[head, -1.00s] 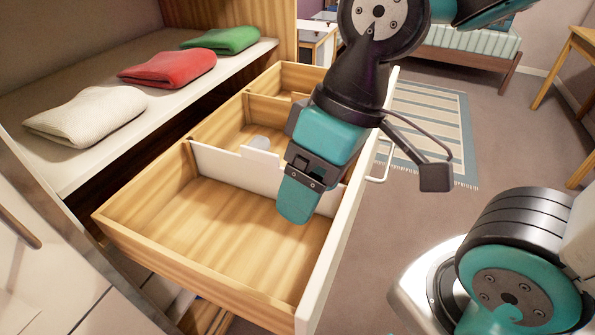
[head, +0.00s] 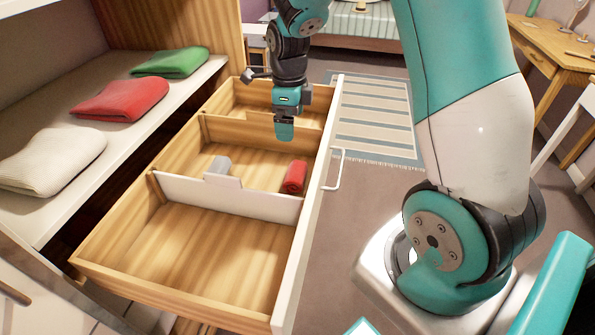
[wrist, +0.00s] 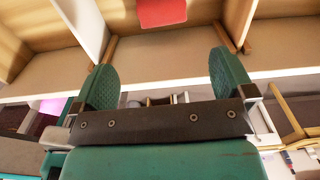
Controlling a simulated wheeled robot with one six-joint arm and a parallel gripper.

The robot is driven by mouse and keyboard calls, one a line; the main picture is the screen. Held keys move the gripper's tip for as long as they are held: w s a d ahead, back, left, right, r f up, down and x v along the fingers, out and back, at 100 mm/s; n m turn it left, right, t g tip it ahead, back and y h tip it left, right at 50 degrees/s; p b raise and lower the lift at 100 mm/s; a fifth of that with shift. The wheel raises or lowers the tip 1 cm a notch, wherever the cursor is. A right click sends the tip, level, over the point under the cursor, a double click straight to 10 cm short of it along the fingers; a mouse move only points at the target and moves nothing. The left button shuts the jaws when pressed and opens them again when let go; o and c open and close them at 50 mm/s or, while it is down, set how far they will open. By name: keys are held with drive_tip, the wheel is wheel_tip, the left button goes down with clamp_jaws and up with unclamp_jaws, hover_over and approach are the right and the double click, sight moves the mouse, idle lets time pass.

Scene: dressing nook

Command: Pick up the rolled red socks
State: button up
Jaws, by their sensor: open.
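The rolled red socks (head: 295,177) lie in the middle compartment of the open drawer (head: 190,258), at its right side close to the drawer front. In the wrist view a red piece, apparently these socks (wrist: 162,12), shows at the top edge, partly cut off. My gripper (head: 284,133) hangs above the drawer, beyond the socks in the head view, pointing down. In the wrist view its fingers (wrist: 162,76) are spread apart with nothing between them. The socks are clear of the fingers.
A grey roll (head: 219,166) lies in the same compartment, by the white divider (head: 232,198). The near compartment looks empty. Folded white (head: 52,162), red (head: 120,100) and green (head: 171,61) clothes lie on the shelf at left. A bar handle (head: 335,171) sticks out from the drawer front.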

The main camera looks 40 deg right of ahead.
sight(291, 169)
wheel_tip(291, 169, down, 16)
drive_tip(key=shift+w+f, duration=0.1)
drive_tip(key=shift+f, duration=0.15)
drive_tip(key=c, duration=0.6)
